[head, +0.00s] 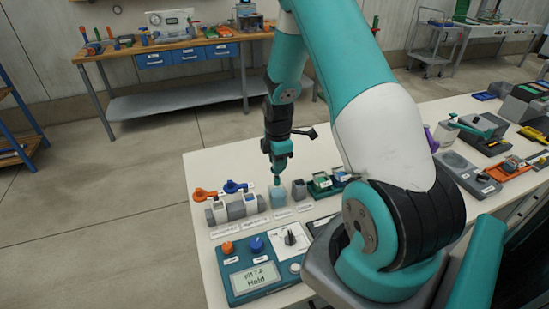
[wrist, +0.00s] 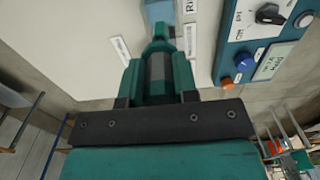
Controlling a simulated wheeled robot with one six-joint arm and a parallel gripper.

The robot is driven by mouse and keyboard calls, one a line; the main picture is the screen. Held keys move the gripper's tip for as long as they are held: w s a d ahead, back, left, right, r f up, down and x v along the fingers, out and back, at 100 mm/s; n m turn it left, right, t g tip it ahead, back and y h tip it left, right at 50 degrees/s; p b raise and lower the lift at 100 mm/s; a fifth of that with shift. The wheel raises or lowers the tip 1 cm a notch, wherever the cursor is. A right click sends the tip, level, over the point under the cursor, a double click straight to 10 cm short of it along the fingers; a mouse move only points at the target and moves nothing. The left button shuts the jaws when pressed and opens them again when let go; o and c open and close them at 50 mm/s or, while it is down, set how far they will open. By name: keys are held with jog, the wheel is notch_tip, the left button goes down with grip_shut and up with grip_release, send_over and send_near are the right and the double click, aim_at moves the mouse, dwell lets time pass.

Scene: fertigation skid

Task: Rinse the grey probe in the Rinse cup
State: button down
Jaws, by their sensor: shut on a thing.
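My gripper (head: 277,180) points straight down over the bench and is shut on the grey probe. In the wrist view a grey strip of the probe (wrist: 157,68) shows between the teal fingers (wrist: 158,45); its lower end is hidden. The pale blue, see-through Rinse cup (head: 278,198) stands directly below the fingertips in the head view. It also shows in the wrist view (wrist: 159,10), just beyond the fingertips, beside a label partly reading "Ri" (wrist: 190,8). I cannot tell how far the probe tip reaches into the cup.
Left of the cup are a grey holder (head: 236,210), an orange-handled item (head: 204,194) and a blue-handled item (head: 235,187). A small grey holder (head: 299,189) is close on the right. Small boxes (head: 325,183) stand further right.

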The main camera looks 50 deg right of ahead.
aim_at(278, 175)
jog(key=shift+f+b, duration=2.6)
jog(key=shift+f, duration=1.15)
jog(key=shift+r, duration=0.15)
jog(key=shift+r+p, duration=0.7)
jog(key=shift+f, duration=0.1)
jog(key=shift+f+b, duration=0.65)
jog(key=shift+f, duration=0.1)
jog(key=shift+r, duration=0.1)
jog(key=shift+r+p, duration=0.7)
jog(key=shift+r, duration=0.05)
jog(key=shift+f, duration=0.1)
